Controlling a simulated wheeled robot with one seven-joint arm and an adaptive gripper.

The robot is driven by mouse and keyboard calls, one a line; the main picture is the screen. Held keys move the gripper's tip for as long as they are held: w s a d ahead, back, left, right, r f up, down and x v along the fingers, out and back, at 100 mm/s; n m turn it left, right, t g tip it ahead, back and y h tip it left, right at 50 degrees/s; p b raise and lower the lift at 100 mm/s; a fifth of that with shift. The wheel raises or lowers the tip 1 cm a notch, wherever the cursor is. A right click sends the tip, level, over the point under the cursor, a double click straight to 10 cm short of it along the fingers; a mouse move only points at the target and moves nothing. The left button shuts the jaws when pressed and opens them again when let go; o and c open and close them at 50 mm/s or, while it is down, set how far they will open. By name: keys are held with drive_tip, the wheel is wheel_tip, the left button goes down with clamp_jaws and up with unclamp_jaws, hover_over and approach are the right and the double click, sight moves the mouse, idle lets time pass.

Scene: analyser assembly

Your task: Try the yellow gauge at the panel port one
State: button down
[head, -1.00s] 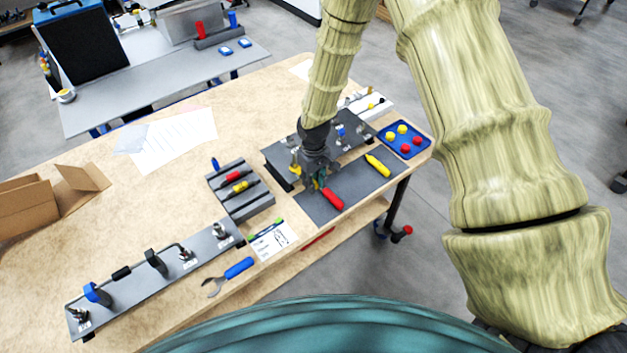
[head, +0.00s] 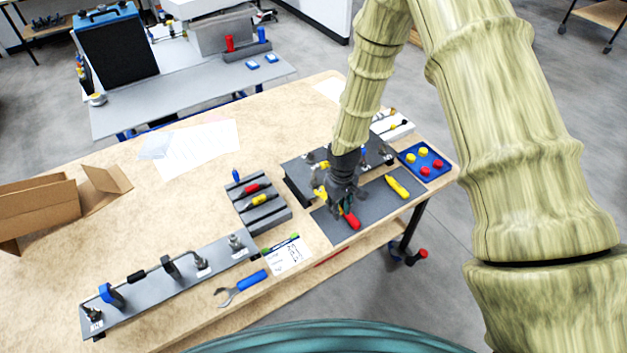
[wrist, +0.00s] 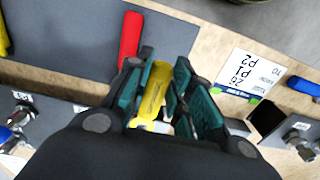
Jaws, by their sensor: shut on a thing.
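My gripper (wrist: 165,85) is shut on the yellow gauge (wrist: 155,92), whose yellow handle shows between the green-padded fingers in the wrist view. In the head view my gripper (head: 342,198) is over the near edge of the dark panel (head: 298,178), beside the grey mat. The panel carries several metal fittings. It shows in part in the wrist view, with labelled fittings at the lower left (wrist: 22,100). The gauge's far end and port one are hidden or too small to tell, so I cannot tell whether they touch.
A red-handled tool (head: 351,219) and a yellow one (head: 397,186) lie on the grey mat (head: 374,208). A blue tray (head: 440,172) holds red and yellow caps. A grey rack (head: 262,215), a printed card (head: 287,256) and a blue-handled wrench (head: 242,286) stand or lie leftward.

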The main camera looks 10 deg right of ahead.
drive_tip(key=r+p, duration=0.1)
drive_tip(key=r, duration=0.1)
drive_tip(key=r+p, duration=0.2)
drive_tip(key=r, duration=0.1)
drive_tip(key=s+r+p, duration=0.1)
drive_tip(key=r+p, duration=0.1)
drive_tip(key=r, duration=0.1)
drive_tip(key=shift+s+d+r, duration=0.1)
drive_tip(key=shift+d+r, duration=0.05)
drive_tip(key=shift+d, duration=0.05)
drive_tip(key=shift+r, duration=0.9)
